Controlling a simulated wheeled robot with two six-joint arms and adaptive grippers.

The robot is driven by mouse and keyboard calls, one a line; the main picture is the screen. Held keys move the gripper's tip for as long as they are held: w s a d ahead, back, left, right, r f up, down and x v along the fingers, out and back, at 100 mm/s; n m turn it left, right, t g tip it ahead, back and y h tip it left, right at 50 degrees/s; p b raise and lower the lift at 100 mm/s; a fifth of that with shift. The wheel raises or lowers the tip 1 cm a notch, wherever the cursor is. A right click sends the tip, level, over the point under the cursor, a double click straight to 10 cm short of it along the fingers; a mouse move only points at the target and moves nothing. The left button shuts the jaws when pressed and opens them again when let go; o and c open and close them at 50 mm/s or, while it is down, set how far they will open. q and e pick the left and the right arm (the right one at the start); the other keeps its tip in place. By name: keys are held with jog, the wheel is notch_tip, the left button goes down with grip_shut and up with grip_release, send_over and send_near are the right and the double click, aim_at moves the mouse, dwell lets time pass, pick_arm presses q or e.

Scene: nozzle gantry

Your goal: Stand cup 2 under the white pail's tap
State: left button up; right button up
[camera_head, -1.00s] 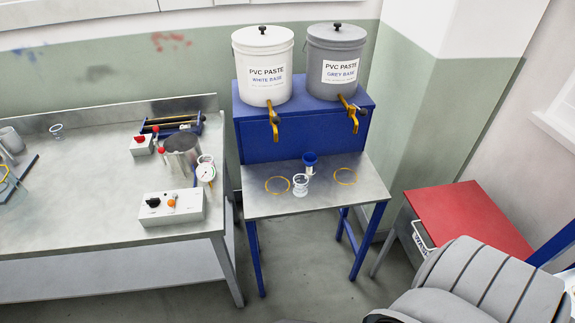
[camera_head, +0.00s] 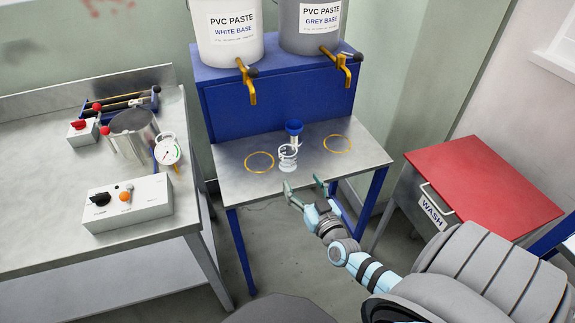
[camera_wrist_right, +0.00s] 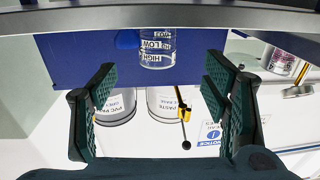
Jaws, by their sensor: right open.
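The white pail (camera_head: 226,32) stands on the blue stand, its yellow tap (camera_head: 249,84) above the left yellow ring (camera_head: 259,162) on the small table. A clear cup (camera_head: 288,160) stands between the two rings, closer to the left one. I cannot read a number on either. My right gripper (camera_head: 304,184) is open and empty at the table's front edge, short of the clear cup. In the right wrist view, which looks upside down, the clear cup (camera_wrist_right: 157,50) with HIGH and LOW marks lies beyond the open fingers. My left gripper is out of view.
The grey pail (camera_head: 312,25) has its own tap above the right ring (camera_head: 337,144). The left bench holds a metal pot (camera_head: 133,138), a gauge and a control box (camera_head: 127,203). A red-topped WASH cabinet (camera_head: 483,180) stands right.

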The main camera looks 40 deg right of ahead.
aim_at(292, 162)
jog(key=b+x, duration=0.1)
jog(key=x, duration=0.3)
jog(key=b+x, duration=0.1)
jog(key=x, duration=0.2)
jog(key=b+x, duration=0.2)
jog(key=x, duration=0.2)
jog(key=shift+w+d+r, duration=0.25)
jog(key=shift+r, duration=0.2)
jog(key=shift+c, duration=0.5)
jog(key=c, duration=1)
